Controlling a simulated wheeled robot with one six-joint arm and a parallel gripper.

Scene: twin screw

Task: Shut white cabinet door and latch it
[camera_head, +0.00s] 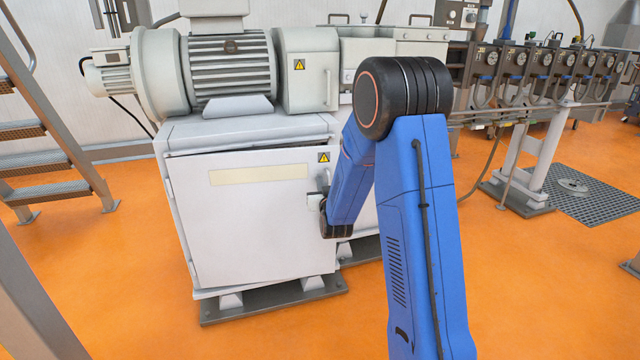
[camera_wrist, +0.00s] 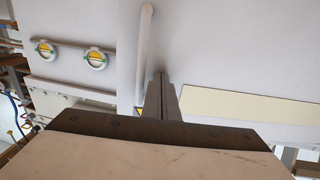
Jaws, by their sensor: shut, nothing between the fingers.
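The white cabinet door (camera_head: 250,225) faces me below the motor, with a cream strip (camera_head: 260,174) and a yellow warning sticker near its upper right corner. A dark gap runs along its top edge, so it looks slightly ajar. In the wrist view the door surface (camera_wrist: 225,50) fills much of the picture. A pale bar handle (camera_wrist: 145,50) stands on it. My gripper (camera_wrist: 162,76) is shut and empty, its fingers pointing at the door just beside the handle. I cannot tell whether they touch it. In the head view my arm hides the door's right side partly.
The cabinet body (camera_head: 240,128) carries a large motor (camera_head: 232,65). Metal stairs (camera_head: 45,140) stand at the left. A row of gauges on a stand (camera_head: 545,60) is at the right. Two round yellow-centred fittings (camera_wrist: 96,58) show left of the handle. The orange floor in front is clear.

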